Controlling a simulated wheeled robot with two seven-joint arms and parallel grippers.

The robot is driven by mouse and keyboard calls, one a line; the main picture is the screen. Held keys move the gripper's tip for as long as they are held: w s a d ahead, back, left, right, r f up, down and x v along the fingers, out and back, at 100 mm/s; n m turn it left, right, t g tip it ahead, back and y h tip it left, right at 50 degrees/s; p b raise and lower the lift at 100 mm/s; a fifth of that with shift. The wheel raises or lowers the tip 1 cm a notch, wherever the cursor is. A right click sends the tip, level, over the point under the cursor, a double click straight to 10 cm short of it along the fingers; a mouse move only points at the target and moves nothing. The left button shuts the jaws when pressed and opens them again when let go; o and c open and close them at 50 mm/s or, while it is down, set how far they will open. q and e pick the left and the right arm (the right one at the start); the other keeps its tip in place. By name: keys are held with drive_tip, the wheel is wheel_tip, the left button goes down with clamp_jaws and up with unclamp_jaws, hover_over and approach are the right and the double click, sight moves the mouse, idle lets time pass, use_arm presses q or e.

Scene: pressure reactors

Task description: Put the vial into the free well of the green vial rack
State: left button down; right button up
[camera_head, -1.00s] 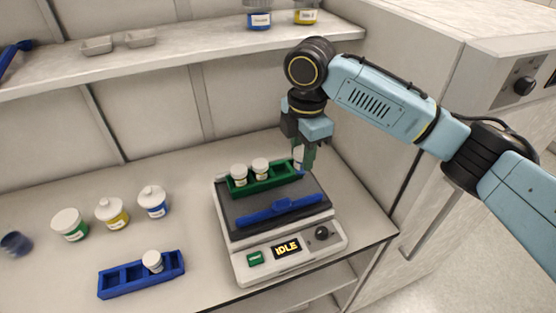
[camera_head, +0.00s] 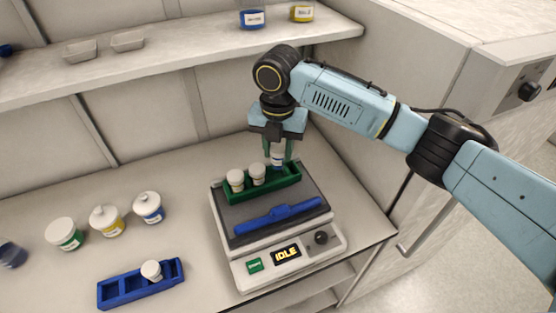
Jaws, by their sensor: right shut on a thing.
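The green vial rack (camera_head: 266,190) sits on the dark top plate of the benchtop device, toward its back. Two white-capped vials (camera_head: 235,178) and (camera_head: 258,172) stand in its left and middle wells. My right gripper (camera_head: 278,158) points down above the right end of the rack, shut on a vial (camera_head: 278,153) with a white cap and a blue band. The held vial is upright over the right end of the rack; I cannot tell whether its bottom has entered the well. My left gripper is not in view.
The device (camera_head: 285,255) shows IDLE and carries a blue bar (camera_head: 278,215) in front of the rack. A blue rack (camera_head: 140,285) with one vial (camera_head: 152,270) stands front left. Several jars (camera_head: 105,220) stand on the bench behind it. A shelf (camera_head: 180,50) runs above.

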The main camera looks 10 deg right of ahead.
sight(278, 162)
wheel_tip(278, 162, down, 4)
drive_tip(key=shift+r, duration=0.15)
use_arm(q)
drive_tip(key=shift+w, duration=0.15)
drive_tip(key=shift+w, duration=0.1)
use_arm(e)
drive_tip(key=shift+f, duration=0.25)
drive_tip(key=shift+f, duration=0.15)
drive_tip(key=o, duration=1)
drive_tip(key=shift+o, duration=0.2)
